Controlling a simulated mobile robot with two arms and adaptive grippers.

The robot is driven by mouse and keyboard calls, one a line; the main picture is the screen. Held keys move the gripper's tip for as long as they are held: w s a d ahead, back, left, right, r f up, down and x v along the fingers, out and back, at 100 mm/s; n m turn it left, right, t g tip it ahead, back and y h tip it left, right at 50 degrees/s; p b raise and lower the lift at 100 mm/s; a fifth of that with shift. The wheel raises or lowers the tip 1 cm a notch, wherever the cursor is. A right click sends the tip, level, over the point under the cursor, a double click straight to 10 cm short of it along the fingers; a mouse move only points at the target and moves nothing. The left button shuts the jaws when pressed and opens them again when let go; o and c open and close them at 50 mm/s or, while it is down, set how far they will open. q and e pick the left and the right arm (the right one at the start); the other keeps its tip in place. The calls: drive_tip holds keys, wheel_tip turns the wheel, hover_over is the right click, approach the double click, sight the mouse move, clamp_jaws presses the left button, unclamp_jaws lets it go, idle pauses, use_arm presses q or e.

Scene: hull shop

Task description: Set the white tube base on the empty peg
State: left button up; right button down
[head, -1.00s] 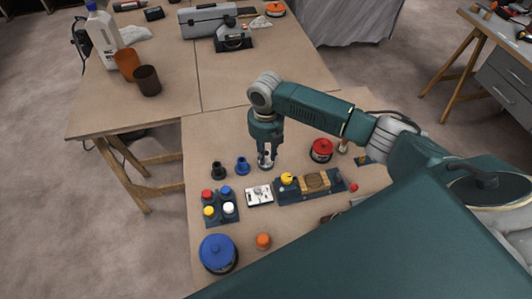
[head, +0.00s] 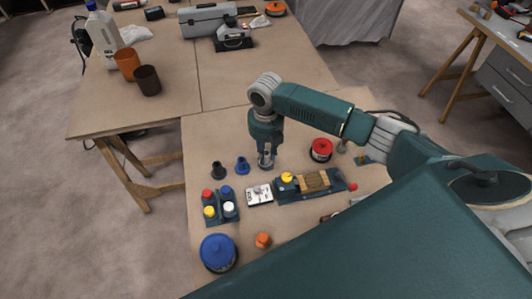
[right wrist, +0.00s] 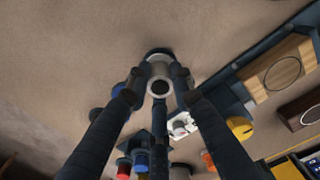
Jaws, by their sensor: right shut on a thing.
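My right gripper (head: 266,158) is low over the middle of the work table. A black tube base (head: 218,170) and a blue tube base (head: 242,165) stand upright to the left. I cannot make out the empty peg. My left gripper is not in view.
A dark rack with red, blue, yellow and white caps (head: 229,208) stands front left. A small white box (head: 259,194) and a dark fixture with a wooden block (head: 314,181) are close to the gripper.

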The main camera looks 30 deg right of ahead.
drive_tip(key=shift+f+b, duration=0.3)
drive_tip(key=shift+f, duration=0.25)
drive_tip(key=c, duration=1.8)
unclamp_jaws()
wheel_tip(320, 180, up, 11)
drive_tip(key=p, duration=1)
drive_tip(key=shift+s+f, duration=0.1)
